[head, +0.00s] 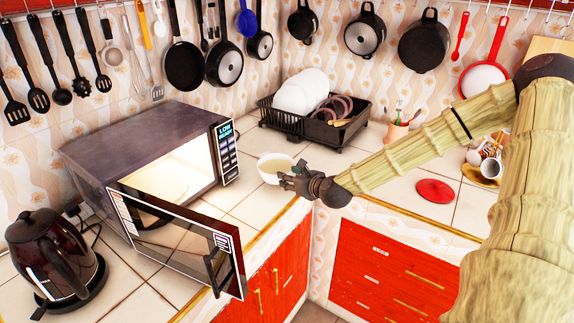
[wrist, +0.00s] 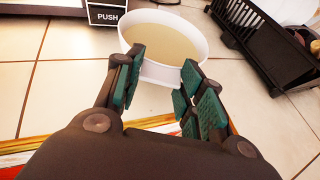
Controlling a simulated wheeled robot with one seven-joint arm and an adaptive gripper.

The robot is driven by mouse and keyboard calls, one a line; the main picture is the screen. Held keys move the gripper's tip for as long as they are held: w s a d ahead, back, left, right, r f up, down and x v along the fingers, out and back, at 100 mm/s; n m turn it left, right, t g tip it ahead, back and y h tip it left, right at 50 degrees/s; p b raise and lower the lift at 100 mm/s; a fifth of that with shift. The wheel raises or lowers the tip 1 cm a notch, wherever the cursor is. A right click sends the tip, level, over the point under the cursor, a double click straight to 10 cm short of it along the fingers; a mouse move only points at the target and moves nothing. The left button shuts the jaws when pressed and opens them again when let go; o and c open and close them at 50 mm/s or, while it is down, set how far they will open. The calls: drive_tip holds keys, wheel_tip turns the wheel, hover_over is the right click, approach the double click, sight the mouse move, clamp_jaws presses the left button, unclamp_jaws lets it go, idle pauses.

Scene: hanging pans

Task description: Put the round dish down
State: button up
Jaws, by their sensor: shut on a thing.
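The round dish (head: 274,167) is a white bowl with pale yellowish contents, roughly level, over the tiled counter near the corner. It also shows in the wrist view (wrist: 148,72), between and beyond the fingertips. My gripper (head: 291,180) reaches in from the right and is shut on the near side of the dish. In the wrist view my gripper (wrist: 163,66) has a finger at either side of that near wall. I cannot tell whether the underside of the dish touches the tiles.
A black dish rack (head: 315,125) with plates stands behind. A kettle (head: 55,260) is at far left. A red round mat (head: 436,191) lies at right. Tiles around the dish are clear.

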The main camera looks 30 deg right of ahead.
sight(293, 163)
drive_tip(key=w+d, duration=0.2)
drive_tip(key=w, duration=0.1)
drive_tip(key=w+d+p, duration=0.1)
drive_tip(key=w+d, duration=0.1)
drive_tip(key=w+d+f+p, duration=0.1)
drive_tip(key=w+d, duration=0.1)
drive_tip(key=w, duration=0.1)
drive_tip(key=shift+w+d+f, duration=0.1)
drive_tip(key=shift+w+d, duration=0.15)
drive_tip(key=shift+w, duration=0.1)
drive_tip(key=shift+s+f, duration=0.1)
drive_tip(key=shift+f, duration=0.2)
drive_tip(key=shift+f+p, duration=0.75)
drive_tip(key=shift+f, duration=0.65)
drive_tip(key=shift+f, duration=0.2)
drive_tip(key=o, duration=1.2)
drive_tip(key=shift+r, duration=0.1)
drive_tip(key=shift+b+v, duration=0.5)
drive_tip(key=shift+v, duration=5.5)
